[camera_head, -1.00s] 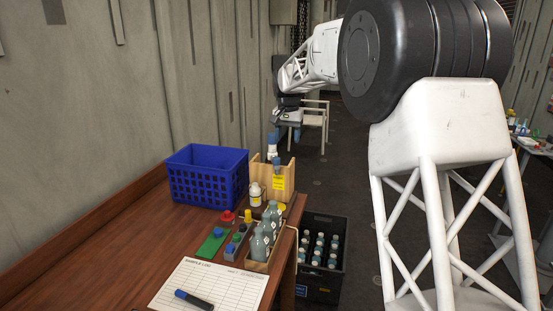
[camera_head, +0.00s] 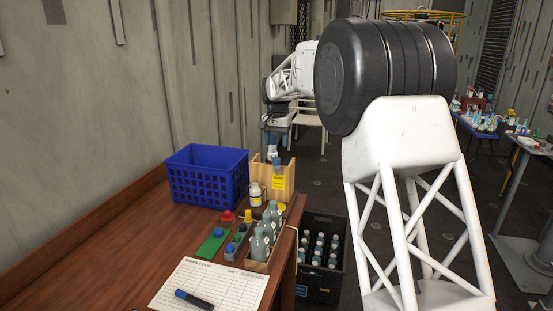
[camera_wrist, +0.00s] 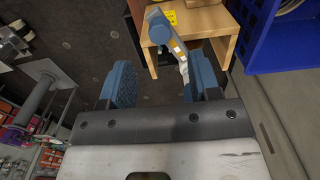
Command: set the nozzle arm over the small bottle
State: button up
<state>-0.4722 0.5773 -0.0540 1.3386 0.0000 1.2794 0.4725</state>
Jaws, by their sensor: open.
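A wooden stand (camera_head: 285,182) with a yellow label stands at the table's far right corner. A blue-capped nozzle arm (camera_head: 277,164) shows at its top. In the wrist view the nozzle arm (camera_wrist: 160,27) has a round blue end and a pale stem, in front of the wooden stand (camera_wrist: 216,22). My gripper (camera_head: 273,148) is just above and behind the stand. In the wrist view my gripper (camera_wrist: 162,68) is open; the stem runs close to the right finger, and I cannot tell whether they touch. The small white bottle (camera_head: 256,194) stands upright at the stand's near left.
A blue basket (camera_head: 206,180) stands left of the stand; its edge shows in the wrist view (camera_wrist: 280,35). Several grey bottles (camera_head: 262,243) stand in a wooden rack in front. A black crate of bottles (camera_head: 320,275) is on the floor at right. A sheet (camera_head: 210,285) with a marker lies nearest.

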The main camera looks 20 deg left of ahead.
aim_at(277, 158)
jog(key=shift+f, duration=3.5)
grip_shut()
